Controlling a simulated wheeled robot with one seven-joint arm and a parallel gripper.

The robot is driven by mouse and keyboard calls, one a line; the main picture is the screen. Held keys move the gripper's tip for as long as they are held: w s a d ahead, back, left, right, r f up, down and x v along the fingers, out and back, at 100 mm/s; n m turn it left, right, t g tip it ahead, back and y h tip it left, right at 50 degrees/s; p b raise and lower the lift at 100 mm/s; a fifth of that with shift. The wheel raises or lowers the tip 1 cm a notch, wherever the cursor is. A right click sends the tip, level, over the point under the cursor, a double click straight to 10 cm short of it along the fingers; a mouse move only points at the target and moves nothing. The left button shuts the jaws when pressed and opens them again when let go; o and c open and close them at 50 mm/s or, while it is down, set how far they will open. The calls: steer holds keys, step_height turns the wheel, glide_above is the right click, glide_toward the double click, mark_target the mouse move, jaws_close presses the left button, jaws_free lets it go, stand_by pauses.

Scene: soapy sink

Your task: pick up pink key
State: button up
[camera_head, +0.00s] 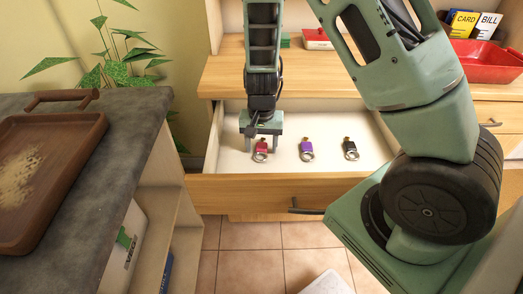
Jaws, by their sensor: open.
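The pink key (262,147) lies in the open drawer (245,188), at the left of a row of three keys, with a metal ring at its near end. My gripper (262,146) points down into the drawer right at the pink key. Its jaws are open, with a finger showing on each side of the key. I cannot tell from this view how far down the fingertips reach or whether they touch the key. A purple key (307,148) and a black key (350,149) lie to its right, apart from it.
A stone-topped counter with a wooden tray (60,165) stands at the left. A red bin (485,66) with cards sits on the wooden top at the upper right. A plant (118,70) stands behind the drawer's left. The drawer's walls surround the keys; bare drawer floor lies right of the black key.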

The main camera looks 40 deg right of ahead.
steer(key=c, duration=1.1)
steer(key=shift+o, duration=0.2)
